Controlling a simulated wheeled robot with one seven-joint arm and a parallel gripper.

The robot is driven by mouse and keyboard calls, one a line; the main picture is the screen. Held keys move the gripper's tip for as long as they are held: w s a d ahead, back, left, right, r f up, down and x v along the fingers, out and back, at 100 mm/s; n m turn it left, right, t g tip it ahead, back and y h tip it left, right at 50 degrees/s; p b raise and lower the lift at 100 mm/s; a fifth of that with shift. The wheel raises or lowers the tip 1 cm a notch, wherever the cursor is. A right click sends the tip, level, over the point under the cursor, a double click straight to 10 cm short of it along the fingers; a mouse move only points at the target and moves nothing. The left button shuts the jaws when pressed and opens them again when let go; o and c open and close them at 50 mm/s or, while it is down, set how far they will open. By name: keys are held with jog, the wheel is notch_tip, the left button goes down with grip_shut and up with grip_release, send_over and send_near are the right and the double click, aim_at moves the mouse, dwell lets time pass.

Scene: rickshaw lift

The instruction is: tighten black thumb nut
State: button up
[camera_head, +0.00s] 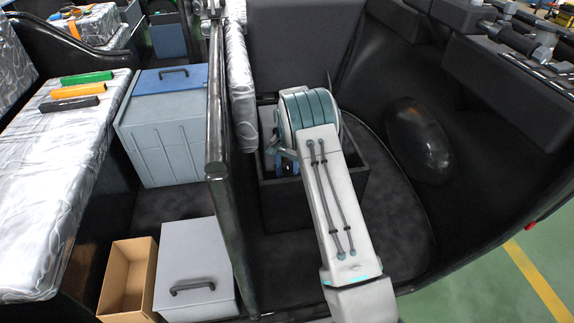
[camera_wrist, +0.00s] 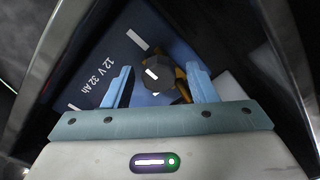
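The black thumb nut (camera_wrist: 156,74) is a dark faceted knob with a white mark on its top, in the middle of the wrist view. It sits over a dark blue battery (camera_wrist: 88,62) labelled "12 V 32Ah". A brass-coloured piece (camera_wrist: 182,84) shows just right of the nut. My gripper (camera_wrist: 160,70) is open, with one light blue finger on each side of the nut and a visible gap to each. Whether the fingertips are level with the nut is hard to tell. In the head view my arm hides the nut.
My gripper reaches into a black open box (camera_head: 345,195), whose walls stand close around it. A black rail post (camera_head: 218,150) is to the left. Beyond it are a grey bin with blue lid (camera_head: 160,135), a grey lidded box (camera_head: 195,265) and a cardboard box (camera_head: 128,280).

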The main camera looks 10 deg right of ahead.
aim_at(287, 165)
notch_tip(287, 165, up, 14)
jog(key=p, duration=0.2)
dwell(0.4)
jog(key=shift+f, duration=0.1)
